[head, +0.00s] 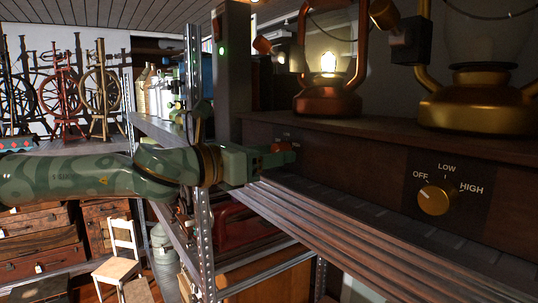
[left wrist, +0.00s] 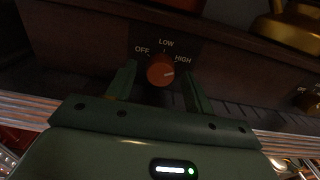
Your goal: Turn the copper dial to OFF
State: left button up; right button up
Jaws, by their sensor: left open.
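The copper dial (left wrist: 160,70) is a round orange-red knob on a dark front panel, with OFF, LOW and HIGH printed around it. Its pale pointer mark lies on the right, toward the HIGH side. In the head view the dial (head: 279,148) is mostly hidden by my left gripper (head: 283,154). In the left wrist view my left gripper (left wrist: 158,88) is open, with one finger on each side of the dial. I cannot tell whether the fingers touch it. The copper lantern (head: 329,100) above glows. My right gripper is not in view.
A brass dial (head: 434,201) on the same panel points to OFF, below an unlit brass lantern (head: 478,103). A slatted metal shelf (head: 345,232) runs beneath the panel. A dark post (head: 233,75) with a green light stands left of the copper lantern.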

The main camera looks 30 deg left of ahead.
pick_arm(q)
jog(key=c, duration=1)
jog(key=shift+o, duration=0.2)
